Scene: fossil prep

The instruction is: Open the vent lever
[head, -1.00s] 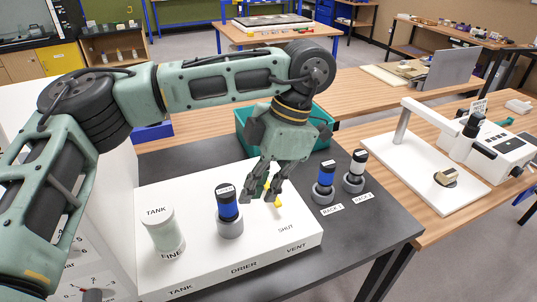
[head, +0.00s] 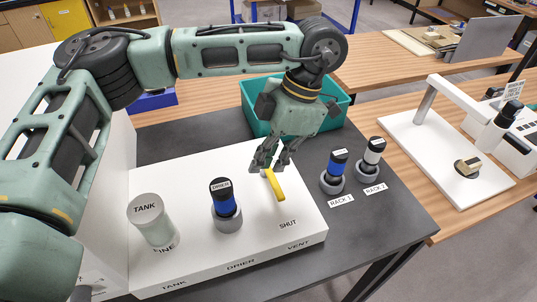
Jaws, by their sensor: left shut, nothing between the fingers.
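The yellow vent lever (head: 275,187) is on top of the white panel box (head: 185,180), above the printed words SHUT and VENT. Its free end points toward the front, toward the SHUT label (head: 287,224). My left gripper (head: 267,167) is shut and empty, pointing down at the lever's far end. Its fingers overlap that end in the picture; I cannot tell whether they touch it. My right gripper is not in view.
On the box stand a pale TANK cylinder (head: 152,222) and a blue DRIER cartridge (head: 223,198). Right of the box are a blue cartridge (head: 335,165) at RACK 1 and a white-banded one (head: 373,151) at RACK 2. A teal bin (head: 338,108) stands behind my gripper.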

